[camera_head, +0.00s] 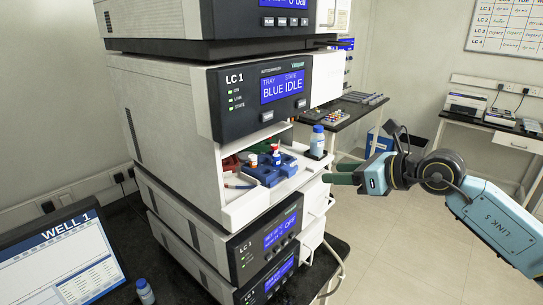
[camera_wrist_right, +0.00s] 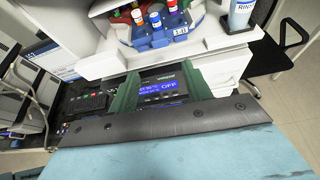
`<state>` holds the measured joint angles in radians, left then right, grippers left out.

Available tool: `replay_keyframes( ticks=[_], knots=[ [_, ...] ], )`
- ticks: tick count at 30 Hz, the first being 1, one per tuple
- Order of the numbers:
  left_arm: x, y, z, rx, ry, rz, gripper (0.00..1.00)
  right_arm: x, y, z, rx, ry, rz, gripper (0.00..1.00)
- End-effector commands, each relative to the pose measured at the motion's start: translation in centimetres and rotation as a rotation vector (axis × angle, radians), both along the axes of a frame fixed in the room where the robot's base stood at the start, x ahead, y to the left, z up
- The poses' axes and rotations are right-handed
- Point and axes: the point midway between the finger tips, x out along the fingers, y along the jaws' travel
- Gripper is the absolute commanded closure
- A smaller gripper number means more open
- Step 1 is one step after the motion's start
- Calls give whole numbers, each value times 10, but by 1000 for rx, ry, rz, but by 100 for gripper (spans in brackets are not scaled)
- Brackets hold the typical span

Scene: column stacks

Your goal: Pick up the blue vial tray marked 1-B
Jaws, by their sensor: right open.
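The blue vial tray (camera_head: 266,176) sits in the open bay of the LC 1 autosampler, with capped vials standing in it. My right gripper (camera_head: 329,173) is to the right of the bay, apart from the tray. Its green fingers (camera_wrist_right: 159,76) are spread and empty in the wrist view, with the tray beyond their tips. My left gripper is not in view.
A monitor (camera_head: 62,262) and another bottle (camera_head: 145,291) are at lower left.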

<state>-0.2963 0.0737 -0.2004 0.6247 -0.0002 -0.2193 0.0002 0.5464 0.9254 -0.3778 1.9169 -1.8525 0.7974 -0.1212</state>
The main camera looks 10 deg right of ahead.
Motion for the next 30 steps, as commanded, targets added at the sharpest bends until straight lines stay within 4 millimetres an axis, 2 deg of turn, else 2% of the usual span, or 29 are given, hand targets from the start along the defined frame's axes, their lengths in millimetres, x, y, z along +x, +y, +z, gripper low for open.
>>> replay_keyframes(
  ticks=[1, 4, 12, 20, 26, 30],
  knots=[
    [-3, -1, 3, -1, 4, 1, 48, 0, 1, 5, -28, -15, 3, 51],
    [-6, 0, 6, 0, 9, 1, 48, 8, 7, 4, -46, -25, 4, 51],
    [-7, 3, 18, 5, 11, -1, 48, 45, 37, -16, -41, -23, 3, 51],
    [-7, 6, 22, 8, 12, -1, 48, 60, 49, -25, -43, -22, 3, 51],
    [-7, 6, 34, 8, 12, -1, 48, 78, 65, -36, -41, -21, 4, 51],
    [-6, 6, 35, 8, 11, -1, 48, 90, 73, -43, -41, -23, 2, 51]
  ],
)
